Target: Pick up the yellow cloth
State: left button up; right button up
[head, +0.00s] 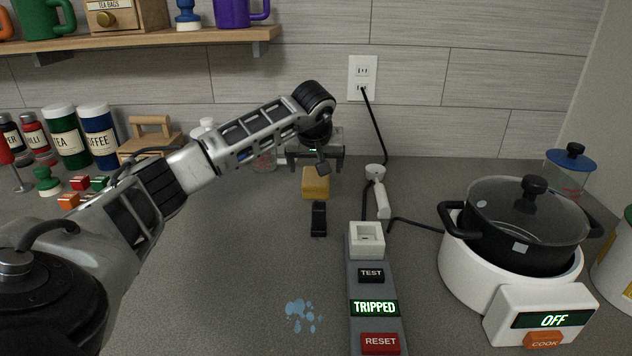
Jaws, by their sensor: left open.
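The yellow cloth (316,183) looks like a small folded block on the grey counter, near the middle of the head view. My left gripper (315,162) is open, just behind and above the cloth in the picture. Its jaws are spread wider than the cloth, with nothing visible between them. I cannot tell the exact height gap between the jaws and the cloth. My right gripper is out of view.
A small black object (318,219) lies in front of the cloth. Blue spill spots (301,314) are nearer. A grey power strip (374,277) reads TRIPPED. A black pot (525,229) sits on a white stove (463,262) at right. Jars (64,137) stand left.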

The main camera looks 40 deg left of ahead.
aim_at(316, 176)
pick_arm(q)
jog(key=shift+p+x, duration=0.35)
jog(key=shift+x, duration=2.2)
jog(key=shift+s+d+f, duration=0.1)
jog(key=shift+f, duration=0.1)
jog(key=c, duration=1.1)
